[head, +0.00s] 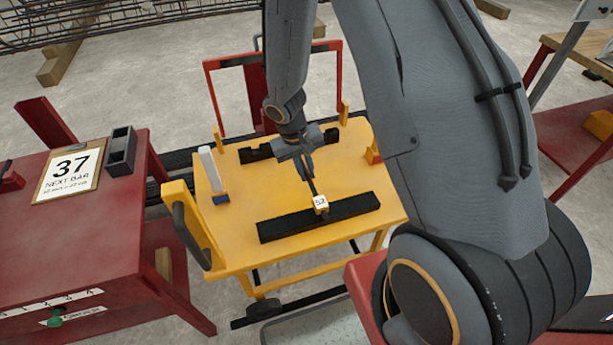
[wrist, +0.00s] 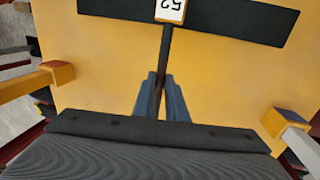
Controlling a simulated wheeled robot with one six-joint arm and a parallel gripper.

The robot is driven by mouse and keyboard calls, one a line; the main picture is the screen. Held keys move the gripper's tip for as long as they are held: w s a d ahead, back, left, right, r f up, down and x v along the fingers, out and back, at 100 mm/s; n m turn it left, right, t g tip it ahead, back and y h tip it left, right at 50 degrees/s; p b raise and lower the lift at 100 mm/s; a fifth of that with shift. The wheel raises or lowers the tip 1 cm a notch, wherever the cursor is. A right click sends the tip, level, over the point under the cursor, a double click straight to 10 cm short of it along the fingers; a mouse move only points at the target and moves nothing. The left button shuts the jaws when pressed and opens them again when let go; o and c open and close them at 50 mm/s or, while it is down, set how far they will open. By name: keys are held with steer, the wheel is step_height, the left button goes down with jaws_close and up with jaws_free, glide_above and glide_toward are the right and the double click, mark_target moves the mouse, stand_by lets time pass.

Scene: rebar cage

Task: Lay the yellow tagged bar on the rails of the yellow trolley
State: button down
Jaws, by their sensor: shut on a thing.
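The yellow trolley (head: 235,240) stands in the middle of the head view with two black rails on its top. The near rail (head: 280,228) is long; the far rail (head: 258,152) is notched and partly hidden by my arm. My gripper (head: 308,172) is over the trolley top between the rails, shut on a thin dark bar (head: 313,188). The bar's yellow-edged white tag (head: 320,204) is at the near rail. In the wrist view, the bar (wrist: 166,50) runs from my fingers (wrist: 160,95) to the tag (wrist: 171,10), which seems to read 52. Contact with the rails is unclear.
A red table (head: 75,235) at left holds a sign (head: 70,172) reading "37 NEXT BAR" and a grey holder (head: 120,150). Yellow posts and a white-topped block (head: 213,175) stand on the trolley. A red table (head: 575,135) and wooden bench are at right.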

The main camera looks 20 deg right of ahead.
steer(key=shift+f, duration=1.2)
steer(key=shift+f, duration=0.2)
steer(key=c, duration=1.8)
jaws_free()
steer(key=shift+o, duration=0.2)
steer(key=shift+r, duration=0.2)
step_height(320, 180, up, 11)
steer(key=a+b, duration=0.1)
steer(key=a, duration=0.1)
steer(key=s+d+r+y, duration=0.2)
steer(key=s+r, duration=0.9)
steer(key=s, duration=0.4)
steer(key=shift+r, duration=0.15)
